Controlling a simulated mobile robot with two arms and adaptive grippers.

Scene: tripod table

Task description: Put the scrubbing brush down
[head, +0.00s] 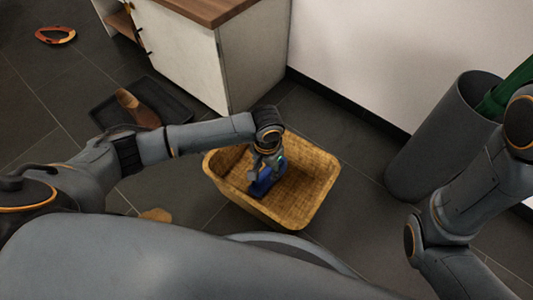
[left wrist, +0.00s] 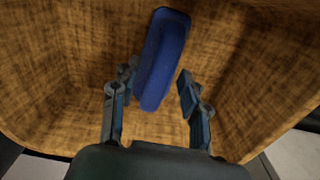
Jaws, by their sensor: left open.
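The blue scrubbing brush (head: 264,183) lies inside the woven tan basket (head: 315,200), toward its left part. In the left wrist view the brush (left wrist: 164,52) is a long blue block, slightly tilted, with the basket's woven inside (left wrist: 235,50) behind it. My left gripper (head: 258,176) reaches down into the basket from above. In the left wrist view its fingers (left wrist: 156,80) are spread, with the near end of the brush between them. The left finger is close to the brush; whether it touches I cannot tell. A gap shows beside the right finger. My right gripper is out of view.
A tall grey bin (head: 428,150) with a green thing (head: 507,88) in it stands at the right. A white cabinet (head: 185,55) stands behind. A shoe (head: 137,108) lies on a dark tray (head: 172,98). An orange-rimmed object (head: 56,35) lies far left.

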